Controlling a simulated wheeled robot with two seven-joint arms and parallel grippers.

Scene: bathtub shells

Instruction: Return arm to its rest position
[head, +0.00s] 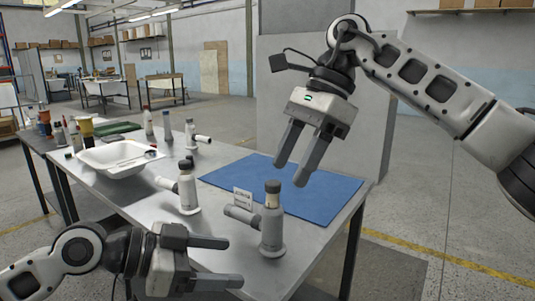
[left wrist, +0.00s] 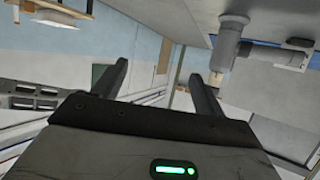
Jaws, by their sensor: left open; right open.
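My left gripper (head: 225,262) is at the bottom left of the head view, beside the table's front edge. Its two fingers point right, spread apart, with nothing between them. In the left wrist view its fingers (left wrist: 160,85) are also apart and empty. My right gripper (head: 292,165) hangs above the blue mat (head: 325,195), its fingers pointing down, open and empty. A grey bottle-like fitting (head: 272,230) with a dark cap and a side branch stands upright on the table near the right gripper, apart from it. It also shows in the left wrist view (left wrist: 228,50).
A similar white fitting (head: 188,192) stands left of it on the metal table (head: 225,230). A small label card (head: 242,197) stands between them. A white basin (head: 112,156), more fittings and spools (head: 85,125) are farther back. The blue mat looks bare.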

